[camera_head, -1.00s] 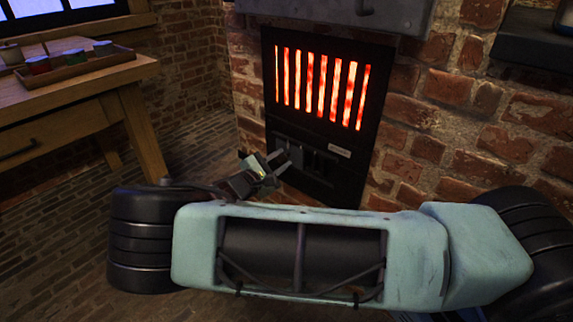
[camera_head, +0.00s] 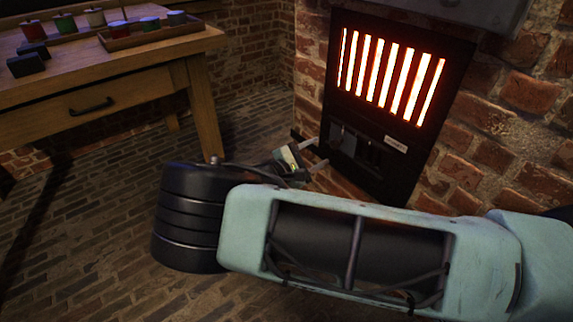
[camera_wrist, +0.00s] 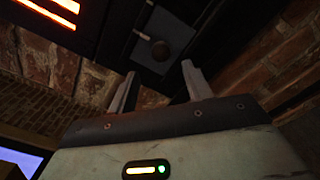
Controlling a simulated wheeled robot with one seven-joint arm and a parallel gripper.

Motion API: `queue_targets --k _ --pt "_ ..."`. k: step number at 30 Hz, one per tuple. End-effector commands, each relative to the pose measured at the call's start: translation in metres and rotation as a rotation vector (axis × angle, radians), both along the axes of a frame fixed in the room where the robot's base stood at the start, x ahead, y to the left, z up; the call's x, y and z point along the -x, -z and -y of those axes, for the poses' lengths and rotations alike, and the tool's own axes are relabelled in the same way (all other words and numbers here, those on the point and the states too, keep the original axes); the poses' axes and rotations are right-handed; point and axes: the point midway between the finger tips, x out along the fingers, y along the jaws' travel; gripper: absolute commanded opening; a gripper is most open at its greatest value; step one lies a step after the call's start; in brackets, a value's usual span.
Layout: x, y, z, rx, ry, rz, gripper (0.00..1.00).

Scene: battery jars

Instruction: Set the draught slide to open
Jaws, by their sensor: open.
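The draught slide (camera_head: 343,138) is a dark plate on the black stove front (camera_head: 398,178), below the glowing grate. It sits at the left of a dark slotted opening (camera_head: 375,153). My gripper (camera_head: 316,156) is open and empty, just left of the slide in the head view.
The glowing grate (camera_head: 388,75) is just above the slide. Brick wall (camera_head: 475,150) flanks the stove. A wooden table (camera_head: 120,72) with a tray (camera_head: 150,38) and several jars stands at the left. The brick floor (camera_head: 90,220) before it is clear.

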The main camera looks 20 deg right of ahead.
Motion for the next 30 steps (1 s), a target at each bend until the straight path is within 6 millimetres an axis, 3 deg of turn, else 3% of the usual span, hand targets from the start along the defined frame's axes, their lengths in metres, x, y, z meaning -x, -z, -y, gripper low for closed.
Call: queue_targets --k 9,15,30 --pt "0.027 -0.002 -0.069 -0.002 -0.004 0.000 0.50" --pt "0.038 -0.001 -0.095 -0.002 -0.003 0.000 0.50" --pt "0.042 0.000 -0.104 -0.001 -0.001 0.000 0.50"
